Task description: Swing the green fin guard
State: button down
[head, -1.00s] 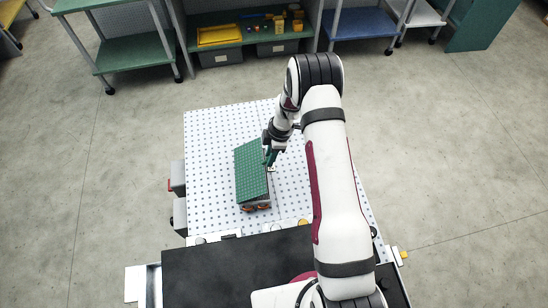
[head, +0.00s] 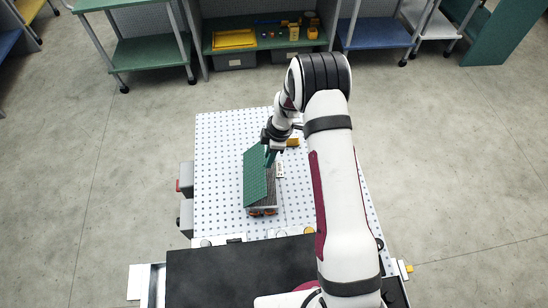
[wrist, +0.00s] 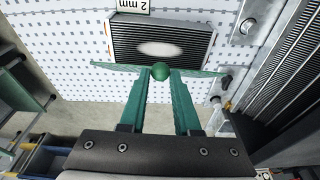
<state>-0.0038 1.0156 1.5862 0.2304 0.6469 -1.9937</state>
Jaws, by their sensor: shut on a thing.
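The green fin guard (head: 256,178) is a flat panel on the left of a finned block on the white perforated bench. It stands tilted, with a strip of dark fins (head: 270,190) bare along its right side. In the wrist view the guard (wrist: 110,66) shows nearly edge-on, with a round green knob (wrist: 160,71) at its middle. My gripper (head: 269,157) is at the guard's right edge. In the wrist view its green fingers (wrist: 160,80) are shut on the knob. The guard's hinge cannot be made out.
The white bench top (head: 220,140) is clear left of the guard. A small yellow item (head: 292,142) lies just right of my gripper.

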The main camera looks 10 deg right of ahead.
jog(key=shift+a, duration=0.1)
jog(key=shift+w+a+r, duration=0.1)
jog(key=shift+a+r, duration=0.45)
jog(key=shift+a, duration=0.35)
jog(key=shift+w+a+r, duration=0.1)
jog(key=shift+a+r, duration=0.4)
jog(key=shift+a, duration=0.35)
jog(key=shift+w+a+r, duration=0.1)
jog(key=shift+a+r, duration=0.1)
jog(key=shift+a, duration=0.5)
jog(key=shift+a+r, duration=0.15)
jog(key=shift+a, duration=0.55)
jog(key=shift+w+a+r, duration=0.1)
jog(key=shift+a+r, duration=0.1)
jog(key=shift+a, duration=0.5)
jog(key=shift+a+f, duration=0.1)
jog(key=shift+a, duration=2.05)
